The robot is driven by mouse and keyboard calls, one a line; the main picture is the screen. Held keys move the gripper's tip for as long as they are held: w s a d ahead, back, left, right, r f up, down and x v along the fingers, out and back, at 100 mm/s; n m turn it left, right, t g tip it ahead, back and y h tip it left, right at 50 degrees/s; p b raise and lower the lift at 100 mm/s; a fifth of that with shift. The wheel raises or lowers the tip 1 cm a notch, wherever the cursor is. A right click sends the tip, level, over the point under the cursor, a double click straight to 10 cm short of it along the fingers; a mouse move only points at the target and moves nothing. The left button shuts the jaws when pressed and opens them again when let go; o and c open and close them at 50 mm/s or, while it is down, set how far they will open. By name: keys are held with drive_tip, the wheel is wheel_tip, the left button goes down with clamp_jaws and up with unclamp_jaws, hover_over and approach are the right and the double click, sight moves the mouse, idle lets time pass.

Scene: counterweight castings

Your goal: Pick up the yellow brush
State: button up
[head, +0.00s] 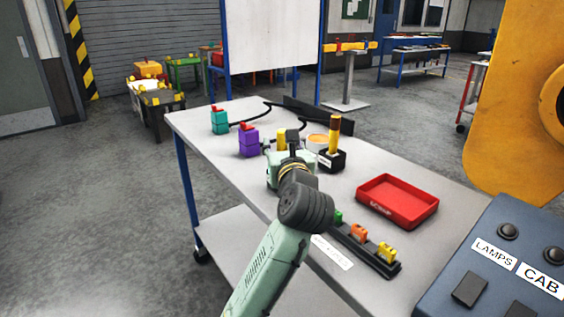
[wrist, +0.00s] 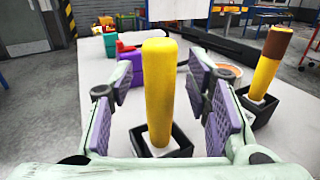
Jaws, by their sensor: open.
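The yellow brush (wrist: 160,95) shows in the wrist view as a plain yellow upright handle in a square black holder (wrist: 178,150). Its bristles are hidden. In the head view the brush (head: 282,138) is partly hidden behind my gripper (head: 287,152). A second handle (wrist: 268,62), yellow with a brown top, stands in its own black holder (wrist: 258,108) to the right; it also shows in the head view (head: 334,135).
On the grey table (head: 225,160) stand teal (head: 219,121) and purple (head: 248,141) blocks with red tops at left. An orange-filled round tub (head: 317,142) is behind the holders. A red tray (head: 397,200) and a black rack of coloured pieces (head: 365,250) lie nearer.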

drive_tip(key=shift+c, duration=0.3)
clamp_jaws()
idle(0.3)
